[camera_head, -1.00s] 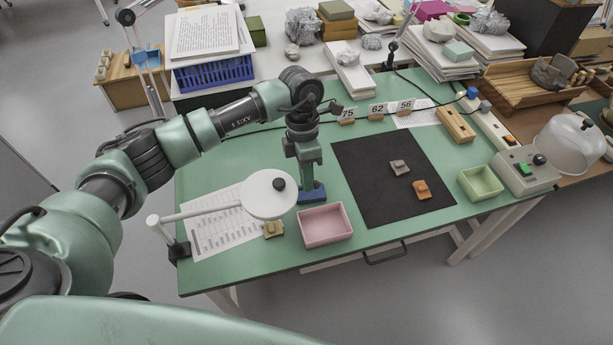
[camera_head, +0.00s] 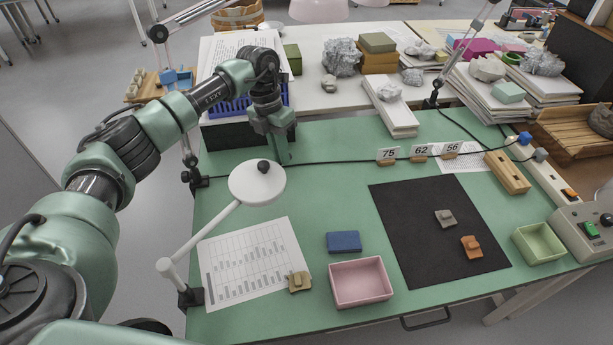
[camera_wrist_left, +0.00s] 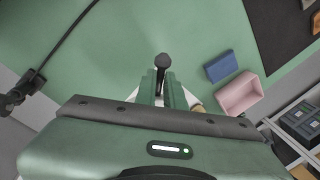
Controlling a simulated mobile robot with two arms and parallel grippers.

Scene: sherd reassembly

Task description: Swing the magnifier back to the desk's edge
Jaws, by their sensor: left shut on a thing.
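The magnifier has a round white head (camera_head: 250,187) on a white arm (camera_head: 205,233), clamped by a post (camera_head: 188,296) at the desk's left edge. Its head is above the desk near the top of the printed sheet. A dark knob (camera_head: 263,166) stands on the head. My left gripper (camera_head: 284,158) is close by the head's back right side. In the left wrist view the dark knob (camera_wrist_left: 162,60) shows at the tips of my left gripper (camera_wrist_left: 161,82), which is shut on it. The exact contact is hard to see. My right gripper is out of view.
The printed sheet (camera_head: 240,268) and a tan piece (camera_head: 299,282) lie below the magnifier. A blue block (camera_head: 344,242), pink tray (camera_head: 361,282) and black mat (camera_head: 430,235) lie to the right. A cable (camera_head: 340,162) crosses behind. A lamp clamp (camera_head: 195,178) is at the left edge.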

